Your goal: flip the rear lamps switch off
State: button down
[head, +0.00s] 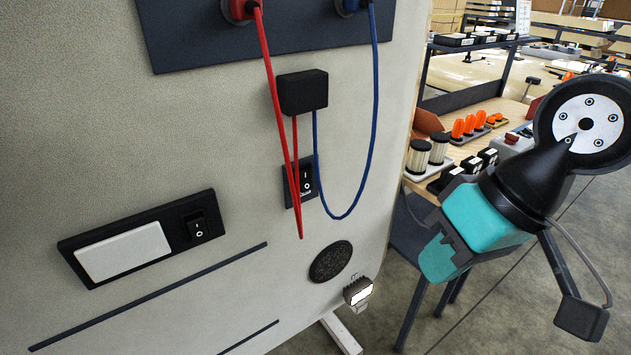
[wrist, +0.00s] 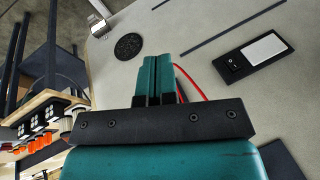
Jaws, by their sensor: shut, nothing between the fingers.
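A black rocker switch (head: 306,180) marked I and O sits on the cab wall below a small black box, partly crossed by a red cable. Its label is too small to read. A second rocker switch (head: 198,226) sits beside a white plate on a black panel further left; it also shows in the wrist view (wrist: 233,66). I cannot tell which one is for the rear lamps. A small lamp (head: 360,293) low on the wall edge has a bright white face. My gripper (head: 440,262) is shut and empty, right of the wall and apart from both switches.
A red cable (head: 269,95) and a blue cable (head: 375,110) hang in front of the wall from a dark panel. A round black grille (head: 331,262) lies below them. A shelf with orange lamps (head: 469,125) and filters stands behind my arm.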

jog(key=w+a+f+m+t+y+p, duration=0.1)
jog(key=w+a+m+t+p, duration=0.2)
jog(key=w+m+t+p, duration=0.2)
jog(key=w+a+f+m+t+y+p, duration=0.1)
jog(key=w+a+f+m+t+p, duration=0.1)
jog(key=w+m+t+p, duration=0.3)
jog(key=w+a+m+p, duration=0.1)
jog(key=w+m+p, duration=0.2)
jog(key=w+m, duration=0.1)
jog(key=shift+a+m+y, duration=0.2)
jog(key=shift+m+y, duration=0.2)
jog(key=shift+m, duration=0.5)
jog(key=shift+f, duration=0.1)
jog(key=b, duration=0.9)
send_near(307, 186)
jog(key=x, duration=0.7)
jog(key=shift+w+a+f, duration=0.1)
jog(key=shift+w+a, duration=0.05)
jog(key=shift+w, duration=0.05)
